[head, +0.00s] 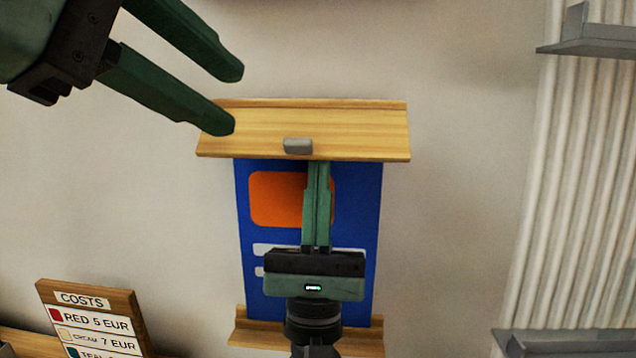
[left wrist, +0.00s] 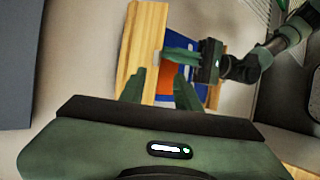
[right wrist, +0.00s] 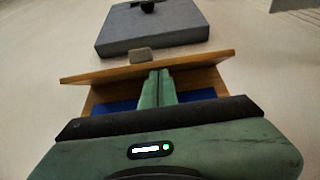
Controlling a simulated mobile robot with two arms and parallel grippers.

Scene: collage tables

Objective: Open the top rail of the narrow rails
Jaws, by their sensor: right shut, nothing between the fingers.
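The wooden top rail (head: 360,130) sits across the upper edge of a blue sheet (head: 365,215) with an orange patch. A small grey tab (head: 298,146) is on the rail's front, near its lower edge. The rail also shows in the left wrist view (left wrist: 150,30) and right wrist view (right wrist: 205,66). My right gripper (head: 318,165) is shut and empty, its tips at the rail's lower edge, just right of the tab, in front of the sheet. I cannot tell whether they touch the rail. My left gripper (head: 232,98) is open and empty by the rail's left end.
A wooden bottom rail (head: 250,335) is below the sheet, partly behind my right arm. A costs sign (head: 95,318) stands at lower left. Grey shelves (head: 600,40) are at the right. A grey block (right wrist: 150,28) lies beyond the rail. The wall beside the sheet is clear.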

